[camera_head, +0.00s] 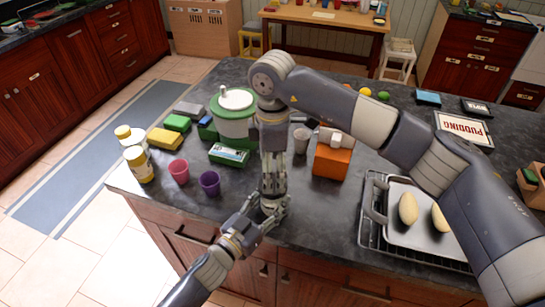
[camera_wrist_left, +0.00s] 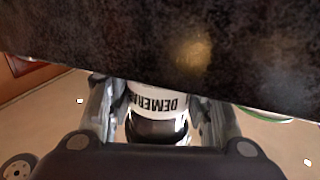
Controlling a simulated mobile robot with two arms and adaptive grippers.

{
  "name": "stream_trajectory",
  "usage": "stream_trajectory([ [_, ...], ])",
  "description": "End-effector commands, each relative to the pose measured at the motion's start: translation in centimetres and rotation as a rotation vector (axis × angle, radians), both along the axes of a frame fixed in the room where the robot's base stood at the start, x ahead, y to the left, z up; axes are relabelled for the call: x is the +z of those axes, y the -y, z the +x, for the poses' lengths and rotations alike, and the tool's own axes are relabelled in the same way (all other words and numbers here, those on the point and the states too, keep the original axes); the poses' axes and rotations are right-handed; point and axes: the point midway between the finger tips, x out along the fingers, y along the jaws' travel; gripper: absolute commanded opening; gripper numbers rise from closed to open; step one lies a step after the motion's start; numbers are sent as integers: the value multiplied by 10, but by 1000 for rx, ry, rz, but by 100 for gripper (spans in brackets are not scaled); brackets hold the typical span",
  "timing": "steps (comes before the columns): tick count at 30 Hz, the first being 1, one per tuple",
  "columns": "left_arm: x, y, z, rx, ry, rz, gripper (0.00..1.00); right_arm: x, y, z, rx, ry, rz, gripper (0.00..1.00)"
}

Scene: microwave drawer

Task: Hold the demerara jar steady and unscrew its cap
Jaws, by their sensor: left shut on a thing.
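The demerara jar (camera_wrist_left: 158,104) shows in the left wrist view, with a white label whose lettering is upside down and a dark part below it. It sits between the two fingers of my left gripper (camera_wrist_left: 157,112), which is shut on it. In the head view my left gripper (camera_head: 262,213) comes from the bottom left to the counter's front edge. My right gripper (camera_head: 274,205) points straight down there, close against the left one. The two grippers hide the jar in the head view. The right fingertips overlap the left ones, so their opening is unclear.
The dark counter (camera_head: 325,225) lies behind the grippers. A purple cup (camera_head: 210,183), a pink cup (camera_head: 178,172) and yellow-labelled bottles (camera_head: 138,165) stand left. An orange box (camera_head: 332,160) and a tray (camera_head: 405,236) on a rack are right. Open floor lies front left.

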Motion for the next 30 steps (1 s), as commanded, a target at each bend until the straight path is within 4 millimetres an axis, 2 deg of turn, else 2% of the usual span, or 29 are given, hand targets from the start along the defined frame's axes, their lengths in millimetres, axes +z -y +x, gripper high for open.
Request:
stream_trajectory([
  [3, 0, 0, 0, 0, 1, -1, 0, -19, 1, 0, 0, -2, -1, 76],
  [9, 1, 0, 0, 0, 1, -1, 0, -39, 1, 0, 0, 0, -1, 76],
  [19, 0, 0, 0, 0, 1, -1, 0, -44, 0, 0, 1, 1, 0, 76],
  [20, 0, 0, 0, 0, 1, -1, 0, -44, 0, 0, 1, 1, 0, 74],
  [26, 0, 0, 0, 0, 1, -1, 0, -43, 0, 0, 1, 1, 0, 28],
  [30, 0, 0, 0, 0, 1, -1, 0, -44, 0, 0, 1, 1, 0, 28],
])
